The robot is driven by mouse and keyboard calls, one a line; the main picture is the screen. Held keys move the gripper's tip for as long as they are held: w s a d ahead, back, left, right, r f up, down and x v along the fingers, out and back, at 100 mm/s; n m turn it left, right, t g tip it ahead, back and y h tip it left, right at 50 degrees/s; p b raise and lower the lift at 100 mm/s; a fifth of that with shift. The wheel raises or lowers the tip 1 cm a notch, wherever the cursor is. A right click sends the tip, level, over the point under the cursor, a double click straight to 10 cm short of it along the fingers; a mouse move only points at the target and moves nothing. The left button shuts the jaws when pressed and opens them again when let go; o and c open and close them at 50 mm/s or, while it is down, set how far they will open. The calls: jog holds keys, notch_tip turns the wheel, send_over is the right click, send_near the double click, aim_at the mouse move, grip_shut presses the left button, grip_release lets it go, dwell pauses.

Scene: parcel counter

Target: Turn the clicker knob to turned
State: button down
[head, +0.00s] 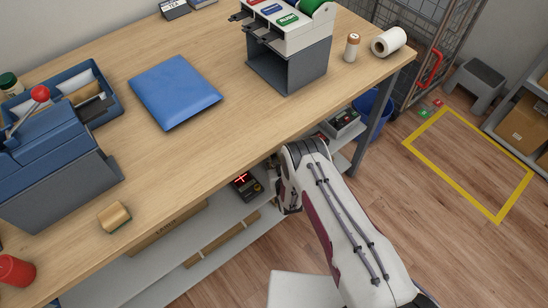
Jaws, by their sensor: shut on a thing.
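My gripper (277,172) is at the front edge of the counter, beside and below the tabletop, mostly hidden by my wrist. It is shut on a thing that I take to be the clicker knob. The knob and the fingertips' contact on it are hidden, so its turn angle cannot be told. A small dark device with a lit red display (242,182) sits on the shelf under the counter, just left of my gripper. Whether the knob belongs to this device cannot be told.
The wooden counter (215,130) lies directly above and left of my gripper. It bears a blue padded mailer (175,90), a grey dispenser (290,65) and a paper roll (389,41). A second device (343,121) sits on the shelf to the right. The yellow-marked floor is clear.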

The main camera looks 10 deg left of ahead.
jog(key=shift+s+m+h, duration=0.1)
jog(key=shift+m+h, duration=0.7)
jog(key=c, duration=1.9)
grip_release()
jog(key=shift+s+t, duration=0.1)
jog(key=shift+t, duration=0.2)
jog(key=v, duration=1.1)
jog(key=shift+s+r, duration=0.3)
jog(key=shift+s, duration=0.05)
